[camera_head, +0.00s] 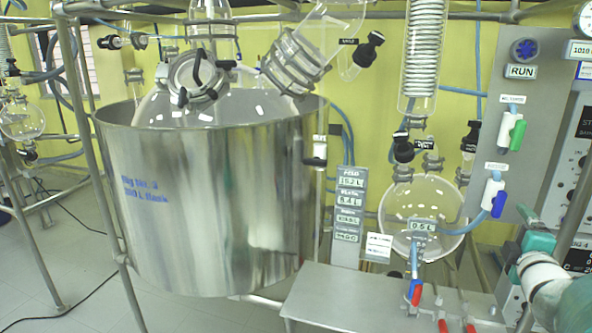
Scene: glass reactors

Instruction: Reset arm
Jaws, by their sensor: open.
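Part of my arm, in teal and off-white, shows at the lower right edge of the head view. It is in front of the grey control panel (548,150). My gripper's fingers do not show, and I cannot see anything held. The arm hides the lower part of the panel.
A large steel vessel (210,200) with glassware on top stands left of centre. A round glass flask (425,215) hangs below a coiled condenser (422,50). A grey metal bench (345,300) with red-handled valves lies below. Metal frame poles and hoses surround them.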

